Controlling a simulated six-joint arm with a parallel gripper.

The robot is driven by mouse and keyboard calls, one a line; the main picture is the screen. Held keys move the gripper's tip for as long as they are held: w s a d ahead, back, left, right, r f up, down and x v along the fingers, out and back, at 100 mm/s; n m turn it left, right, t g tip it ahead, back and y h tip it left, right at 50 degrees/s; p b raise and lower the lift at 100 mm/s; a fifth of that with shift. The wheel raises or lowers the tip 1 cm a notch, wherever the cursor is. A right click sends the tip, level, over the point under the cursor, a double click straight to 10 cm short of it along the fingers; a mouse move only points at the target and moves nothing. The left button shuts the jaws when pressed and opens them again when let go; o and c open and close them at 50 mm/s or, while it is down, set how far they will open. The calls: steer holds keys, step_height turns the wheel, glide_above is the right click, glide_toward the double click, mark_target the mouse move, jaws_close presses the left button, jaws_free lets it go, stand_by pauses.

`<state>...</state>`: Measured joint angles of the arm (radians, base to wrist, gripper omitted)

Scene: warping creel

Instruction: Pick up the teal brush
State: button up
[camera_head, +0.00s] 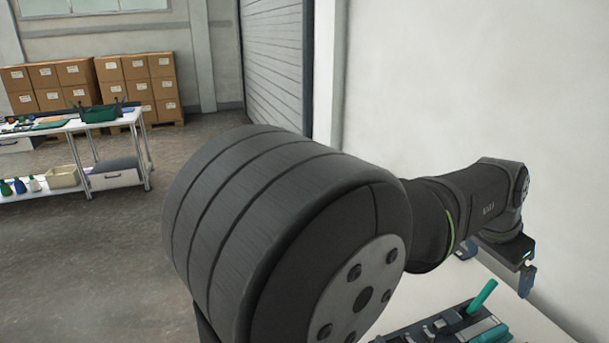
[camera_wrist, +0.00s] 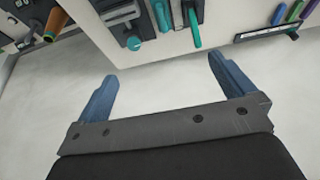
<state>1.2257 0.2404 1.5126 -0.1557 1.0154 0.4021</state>
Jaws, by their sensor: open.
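A teal handle, which looks like the brush (camera_head: 482,296), sticks up at a slant from a dark tray (camera_head: 413,331) at the lower right of the head view. The teal brush also shows in the wrist view (camera_wrist: 194,27), at the top, right of centre. Its lower end cannot be made out. My gripper (camera_head: 497,265) is above and behind the tray in the head view, with blue fingers. In the wrist view my gripper (camera_wrist: 161,70) is open and empty, its fingers wide apart and clear of the brush.
Other teal items (camera_wrist: 160,14) lie close to the brush, with grey tools beside them. A dark holder (camera_wrist: 268,33) with coloured pieces is at the upper right of the wrist view. A pale wall rises behind the table. A workbench (camera_head: 69,126) and cartons (camera_head: 137,78) stand far left.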

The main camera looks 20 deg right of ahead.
mark_target(494, 331)
steer(key=c, duration=0.7)
steer(key=shift+o, duration=0.2)
steer(key=x, duration=2.6)
steer(key=shift+w+d, duration=0.2)
steer(key=shift+w, duration=0.05)
steer(key=shift+x, duration=3.05)
